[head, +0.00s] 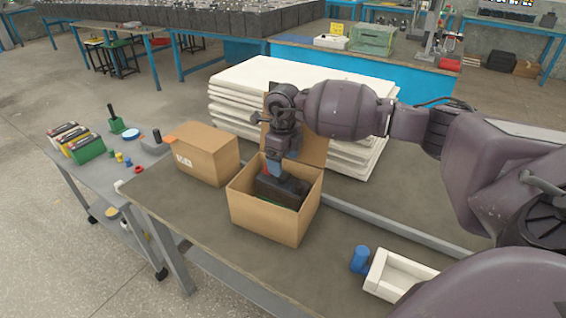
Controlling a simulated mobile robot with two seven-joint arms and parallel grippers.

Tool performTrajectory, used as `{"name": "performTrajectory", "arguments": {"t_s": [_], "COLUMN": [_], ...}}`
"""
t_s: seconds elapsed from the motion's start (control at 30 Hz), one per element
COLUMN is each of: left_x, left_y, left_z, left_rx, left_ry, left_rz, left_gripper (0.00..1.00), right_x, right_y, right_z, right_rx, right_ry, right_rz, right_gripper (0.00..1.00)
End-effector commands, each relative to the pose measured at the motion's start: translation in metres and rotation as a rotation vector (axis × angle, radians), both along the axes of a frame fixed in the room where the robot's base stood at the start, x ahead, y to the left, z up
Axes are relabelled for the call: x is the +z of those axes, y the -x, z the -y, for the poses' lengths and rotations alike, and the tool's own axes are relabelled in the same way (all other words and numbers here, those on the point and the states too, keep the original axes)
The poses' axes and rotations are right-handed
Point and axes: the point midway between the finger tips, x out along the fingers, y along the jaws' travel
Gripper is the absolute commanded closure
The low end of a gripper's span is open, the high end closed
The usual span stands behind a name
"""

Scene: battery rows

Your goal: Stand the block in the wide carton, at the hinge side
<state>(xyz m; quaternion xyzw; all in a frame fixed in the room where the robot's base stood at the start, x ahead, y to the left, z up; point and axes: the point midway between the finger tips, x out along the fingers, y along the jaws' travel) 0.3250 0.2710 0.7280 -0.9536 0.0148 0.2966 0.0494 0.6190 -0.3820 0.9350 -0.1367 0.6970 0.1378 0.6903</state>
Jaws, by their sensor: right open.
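The wide carton (262,213) stands open on the workbench, with its lid flap (312,150) raised at the back. A dark block (289,193) is inside it, with a bit of red and a green lower edge showing near it. My right gripper (277,179) reaches down into the carton from above, right at the block. It is open; the fingertips are partly hidden, and I cannot tell whether they touch the block. The block's underside is hidden by the carton's front walls. My left gripper is not in view.
A closed carton (206,160) stands just left. A white tray (400,277) and a blue cylinder (360,260) lie at the front right. White stacked sheets (250,92) are behind. A grey side cart (92,185) holds small items.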

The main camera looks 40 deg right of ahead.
Motion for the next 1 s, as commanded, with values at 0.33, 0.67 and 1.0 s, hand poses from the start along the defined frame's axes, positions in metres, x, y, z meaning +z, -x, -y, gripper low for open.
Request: {"name": "performTrajectory", "arguments": {"t_s": [0.33,0.67,1.0], "left_x": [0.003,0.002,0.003], "left_y": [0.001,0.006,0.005], "left_z": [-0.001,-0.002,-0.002], "left_rx": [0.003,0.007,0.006], "left_ry": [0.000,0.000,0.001], "left_rz": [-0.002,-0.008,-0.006], "left_gripper": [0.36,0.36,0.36], "right_x": [0.075,0.111,0.114], "right_y": [-0.002,-0.002,-0.002], "right_z": [-0.001,-0.001,-0.001], "right_rx": [0.003,0.002,0.002], "right_ry": [0.000,-0.001,-0.001], "right_rz": [0.013,0.008,0.008], "right_gripper": [0.21,0.21,0.21]}}
